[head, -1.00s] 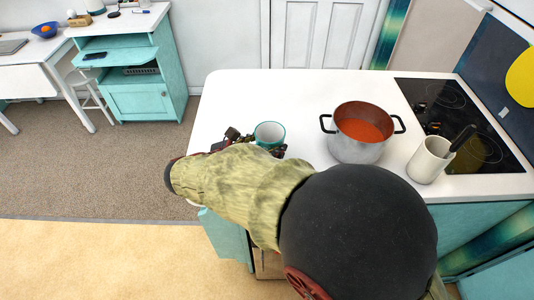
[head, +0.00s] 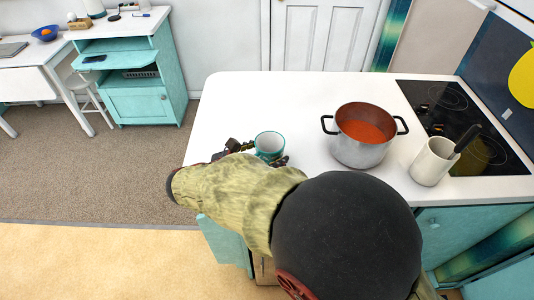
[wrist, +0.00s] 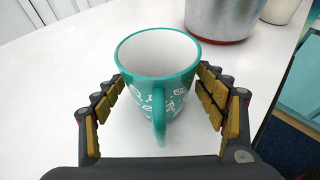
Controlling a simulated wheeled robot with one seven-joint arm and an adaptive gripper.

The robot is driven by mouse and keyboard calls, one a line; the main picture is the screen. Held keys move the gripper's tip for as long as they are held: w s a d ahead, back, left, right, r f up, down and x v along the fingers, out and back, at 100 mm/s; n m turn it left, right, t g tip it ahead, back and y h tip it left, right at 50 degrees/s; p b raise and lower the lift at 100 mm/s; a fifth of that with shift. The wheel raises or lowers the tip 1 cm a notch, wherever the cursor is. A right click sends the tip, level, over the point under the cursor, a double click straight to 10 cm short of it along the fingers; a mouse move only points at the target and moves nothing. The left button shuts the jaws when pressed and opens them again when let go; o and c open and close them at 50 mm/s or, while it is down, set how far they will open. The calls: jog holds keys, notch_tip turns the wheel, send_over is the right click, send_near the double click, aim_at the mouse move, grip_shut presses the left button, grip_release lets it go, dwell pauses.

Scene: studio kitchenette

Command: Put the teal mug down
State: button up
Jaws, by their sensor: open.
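The teal mug (head: 269,146) stands upright on the white counter (head: 255,100), left of the pot. In the wrist view the mug (wrist: 157,75) has a white inside, white drawings on its side, and its handle facing the camera. My gripper (wrist: 160,88) is open, with one padded finger on each side of the mug. A gap shows between the right finger and the mug; the left finger is very close to it, and I cannot tell if they touch. In the head view my arm hides most of the gripper (head: 258,153).
A steel pot of red soup (head: 362,136) stands right of the mug. A white utensil crock (head: 433,161) stands by the black cooktop (head: 460,120). The counter behind and left of the mug is clear. A cabinet door (head: 226,244) hangs open below.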

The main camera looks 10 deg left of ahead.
jog(key=shift+r, duration=0.1)
jog(key=shift+s+a+r, duration=0.1)
jog(key=shift+s+r, duration=0.05)
jog(key=shift+r, duration=0.05)
jog(key=p+v, duration=0.4)
jog(key=v, duration=0.7)
jog(key=shift+s+p, duration=0.3)
jog(key=shift+p, duration=0.1)
